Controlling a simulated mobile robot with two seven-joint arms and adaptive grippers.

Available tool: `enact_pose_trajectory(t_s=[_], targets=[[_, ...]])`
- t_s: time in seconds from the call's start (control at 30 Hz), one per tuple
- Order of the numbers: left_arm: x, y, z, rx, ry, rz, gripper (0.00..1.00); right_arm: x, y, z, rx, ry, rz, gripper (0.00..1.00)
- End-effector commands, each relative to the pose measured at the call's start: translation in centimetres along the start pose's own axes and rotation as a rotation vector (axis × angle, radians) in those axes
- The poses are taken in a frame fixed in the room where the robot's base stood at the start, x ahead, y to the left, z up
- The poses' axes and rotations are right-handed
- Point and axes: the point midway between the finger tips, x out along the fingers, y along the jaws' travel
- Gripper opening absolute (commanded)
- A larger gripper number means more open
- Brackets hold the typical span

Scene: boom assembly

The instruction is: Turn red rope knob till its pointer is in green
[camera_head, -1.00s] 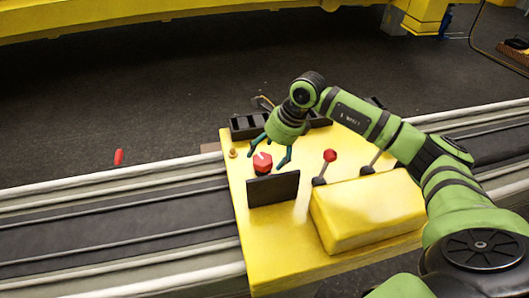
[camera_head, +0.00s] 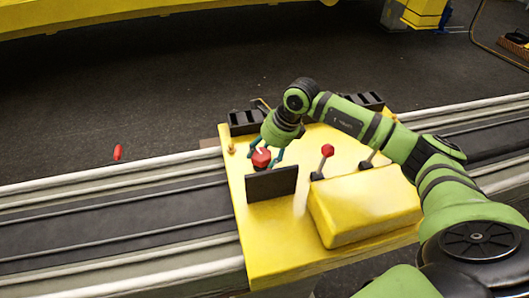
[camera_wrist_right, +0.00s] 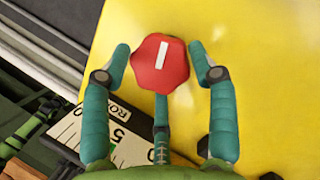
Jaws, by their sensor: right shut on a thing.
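The red rope knob (camera_head: 261,158) stands on the yellow console (camera_head: 232,200), behind a small dark upright plate (camera_head: 272,184). In the right wrist view the knob (camera_wrist_right: 160,63) is a red faceted cap with a white pointer bar, which lies nearly along the picture's vertical. My right gripper (camera_head: 265,154) is around the knob, with teal fingers on both sides and a third finger below it in the wrist view (camera_wrist_right: 160,75). It is shut on the knob. My left gripper is not in view.
A red-topped lever (camera_head: 326,152) and another lever (camera_head: 370,158) stand right of the knob. A raised yellow box (camera_head: 362,208) lies in front of them. Black blocks (camera_head: 244,122) line the console's back edge. A small red object (camera_head: 118,152) lies to the left.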

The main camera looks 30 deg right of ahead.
Motion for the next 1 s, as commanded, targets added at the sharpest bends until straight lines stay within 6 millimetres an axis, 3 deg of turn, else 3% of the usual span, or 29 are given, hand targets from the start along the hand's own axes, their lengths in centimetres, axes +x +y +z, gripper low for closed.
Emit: enact_pose_trajectory(t_s=[0.27, 0.67, 0.7, 0.73, 0.77, 1.0], targets=[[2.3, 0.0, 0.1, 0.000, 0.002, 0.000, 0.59, -0.1, -0.1, 0.6, 0.199, -0.023, -0.093, 0.26], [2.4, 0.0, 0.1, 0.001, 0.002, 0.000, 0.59, -0.6, -0.3, 0.8, 0.247, -0.026, -0.115, 0.26], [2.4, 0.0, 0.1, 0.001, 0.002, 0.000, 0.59, -0.6, -0.3, 0.8, 0.247, -0.026, -0.115, 0.63], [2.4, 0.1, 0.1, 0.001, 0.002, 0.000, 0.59, -0.6, -0.3, 0.8, 0.246, -0.026, -0.115, 0.75], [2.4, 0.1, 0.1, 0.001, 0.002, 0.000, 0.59, -0.5, -0.2, 0.8, 0.246, -0.025, -0.115, 0.80], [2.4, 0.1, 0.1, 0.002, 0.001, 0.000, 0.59, -0.3, -0.1, 0.5, 0.247, -0.015, -0.110, 0.80]])
